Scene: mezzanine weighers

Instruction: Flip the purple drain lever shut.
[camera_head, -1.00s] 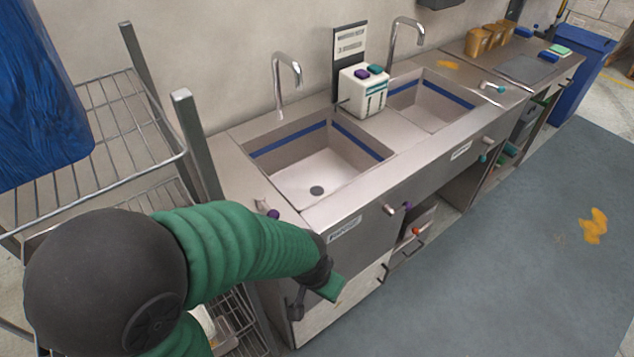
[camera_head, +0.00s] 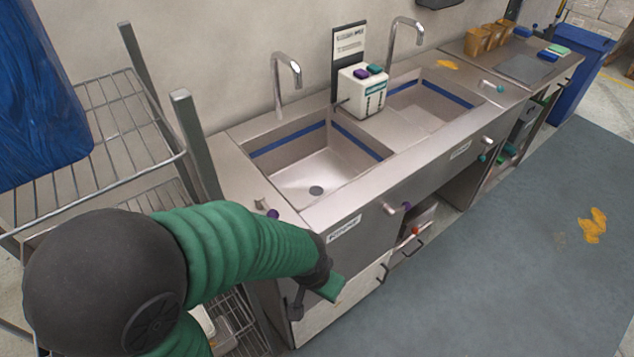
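A lever with a purple tip (camera_head: 406,206) sticks out from the steel front panel below the left sink basin (camera_head: 316,190). Its grey pivot is at its left end, and the tip points to the right. A second purple knob (camera_head: 272,214) sits on the counter at the left basin's near left corner, beside a small metal fitting. My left gripper (camera_head: 316,292) hangs in front of the cabinet, below and left of the front lever and apart from it. My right gripper is out of view.
Teal-tipped levers (camera_head: 484,158) sit farther right. A white dispenser (camera_head: 361,92) stands between the basins. The floor (camera_head: 480,270) at the right is open, with an orange spill (camera_head: 592,226).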

